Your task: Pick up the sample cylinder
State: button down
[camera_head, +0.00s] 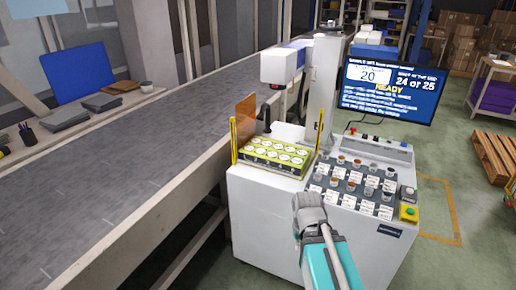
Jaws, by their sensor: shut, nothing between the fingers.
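My gripper (308,200), grey at the end of my teal and white arm, is in front of the white machine cabinet, near the left edge of its sample panel. It is shut and holds nothing; its fingertips are hard to make out. Several small cylinders with dark, red or brown tops stand in rows among white labels on the dark panel (350,187). One of them is the cylinder (369,190) near the panel's middle. I cannot tell which one is the sample cylinder. A yellow-green tray (243,151) with several round white tops sits left of the panel.
A long grey conveyor (130,150) runs along the left. A white scanner-like head (283,64) and a column stand behind the tray, with an orange panel (246,112) and yellow posts beside it. A screen (391,91) reads "READY". A green-and-yellow button box (409,213) is at the right.

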aim_at(369, 191)
jog(key=k, duration=0.9)
jog(key=u, duration=0.45)
jog(key=i, duration=1.7)
jog(key=z, duration=1.3)
